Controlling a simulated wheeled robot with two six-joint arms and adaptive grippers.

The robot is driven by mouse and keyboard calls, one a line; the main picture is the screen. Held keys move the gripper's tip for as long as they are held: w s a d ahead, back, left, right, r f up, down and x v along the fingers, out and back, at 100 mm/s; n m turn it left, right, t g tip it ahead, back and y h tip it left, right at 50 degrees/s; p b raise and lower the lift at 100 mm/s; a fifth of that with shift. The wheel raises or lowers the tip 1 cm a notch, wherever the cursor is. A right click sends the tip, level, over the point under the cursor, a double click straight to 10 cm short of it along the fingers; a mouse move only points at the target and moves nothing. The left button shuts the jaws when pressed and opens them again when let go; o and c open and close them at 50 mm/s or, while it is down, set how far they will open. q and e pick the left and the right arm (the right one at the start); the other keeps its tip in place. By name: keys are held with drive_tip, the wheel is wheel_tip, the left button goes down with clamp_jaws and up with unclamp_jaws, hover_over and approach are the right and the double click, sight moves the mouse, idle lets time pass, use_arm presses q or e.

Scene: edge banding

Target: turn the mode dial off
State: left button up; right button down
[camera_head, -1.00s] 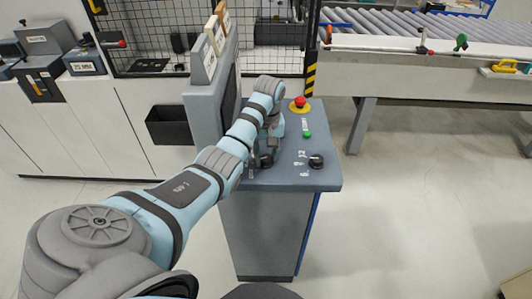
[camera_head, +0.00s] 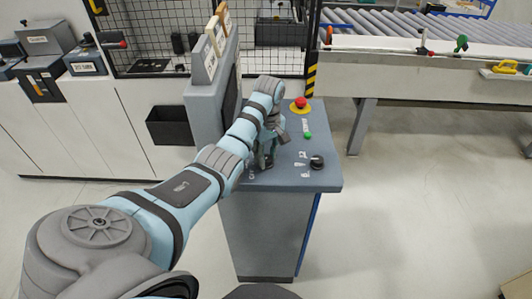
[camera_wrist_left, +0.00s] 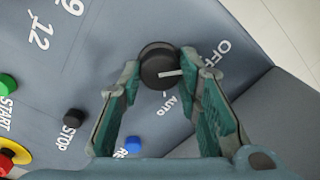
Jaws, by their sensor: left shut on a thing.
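The mode dial (camera_wrist_left: 158,64) is a round black knob with a white pointer line, on the grey sloping panel. In the left wrist view its pointer lies toward the right, between the OFF label (camera_wrist_left: 210,52) and the Auto label (camera_wrist_left: 172,105). My left gripper (camera_wrist_left: 162,75) has its two green-padded fingers on either side of the dial, shut on it. In the head view my left gripper (camera_head: 265,160) is at the near left of the console top and largely hides the dial. My right gripper is not in view.
The console (camera_head: 300,180) also carries a second black knob (camera_head: 317,162), a green START button (camera_head: 308,135) and a red emergency button (camera_head: 301,103). The left wrist view shows a black STOP button (camera_wrist_left: 74,117) and a blue button (camera_wrist_left: 133,143). An upright screen housing (camera_head: 203,110) stands left of my arm.

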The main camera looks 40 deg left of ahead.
use_arm(q)
drive_tip(key=shift+r, duration=0.1)
drive_tip(key=o, duration=1)
drive_tip(key=shift+o, duration=0.7)
drive_tip(key=shift+d, duration=0.1)
